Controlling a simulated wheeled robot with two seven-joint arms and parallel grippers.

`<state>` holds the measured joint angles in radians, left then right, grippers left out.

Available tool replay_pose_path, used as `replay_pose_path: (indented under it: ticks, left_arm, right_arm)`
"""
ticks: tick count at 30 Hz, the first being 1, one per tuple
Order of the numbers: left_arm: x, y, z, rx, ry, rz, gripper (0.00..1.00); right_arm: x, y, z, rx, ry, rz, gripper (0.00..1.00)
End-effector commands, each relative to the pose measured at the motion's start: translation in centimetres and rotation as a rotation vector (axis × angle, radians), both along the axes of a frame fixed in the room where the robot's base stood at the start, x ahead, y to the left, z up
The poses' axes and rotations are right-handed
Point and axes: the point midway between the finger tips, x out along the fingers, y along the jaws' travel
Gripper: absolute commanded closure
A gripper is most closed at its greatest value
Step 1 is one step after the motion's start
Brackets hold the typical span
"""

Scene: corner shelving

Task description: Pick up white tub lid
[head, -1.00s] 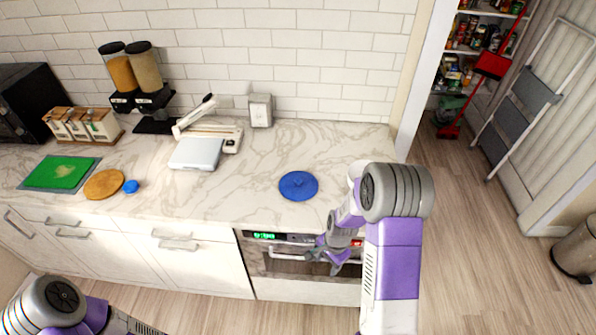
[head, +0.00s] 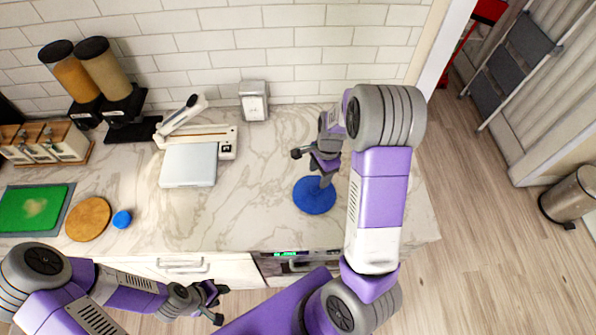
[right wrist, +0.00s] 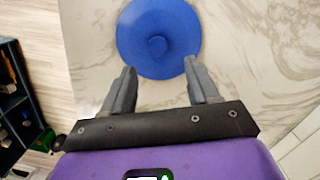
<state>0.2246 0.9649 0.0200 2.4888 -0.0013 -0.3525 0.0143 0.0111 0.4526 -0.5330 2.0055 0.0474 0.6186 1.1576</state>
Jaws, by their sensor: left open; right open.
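A round blue lid (head: 314,197) with a small centre knob lies flat on the marble counter; it also shows in the right wrist view (right wrist: 135,40). No white lid shows; I cannot tell whether this one belongs to a white tub. My right gripper (head: 312,168) is open and empty above the blue lid, partly covering its far edge in the head view. In the right wrist view its two fingers (right wrist: 160,68) point at the lid, one on either side of its near part. My left gripper (head: 221,304) is open and empty, low in front of the counter.
A grey-white scale (head: 189,165), a white sealer-like device (head: 215,135) and a small white box (head: 254,101) stand left of the lid. A wooden disc (head: 88,218), small blue cap (head: 122,219) and green board (head: 35,208) lie further left. Counter around the lid is clear.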

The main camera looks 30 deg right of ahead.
Motion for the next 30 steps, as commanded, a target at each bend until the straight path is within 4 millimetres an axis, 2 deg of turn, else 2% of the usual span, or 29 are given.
replay_pose_path:
  ticks: [10,18,27,30]
  left_arm:
    - [-0.1,0.0,-0.2,-0.001,0.003,0.000,0.57]
    - [-0.1,0.0,-0.3,0.000,0.002,-0.001,0.57]
    - [-0.1,0.0,-0.3,0.000,0.002,-0.001,0.57]
    - [-0.1,0.0,-0.3,0.000,0.002,-0.001,0.57]
  right_arm:
    - [0.0,0.5,-3.3,0.001,0.004,-0.002,0.41]
    - [0.2,1.1,-7.0,0.000,0.003,0.000,0.41]
    - [0.3,1.2,-7.5,0.000,0.000,0.001,0.41]
    - [0.3,1.2,-7.5,0.000,0.000,0.001,0.54]
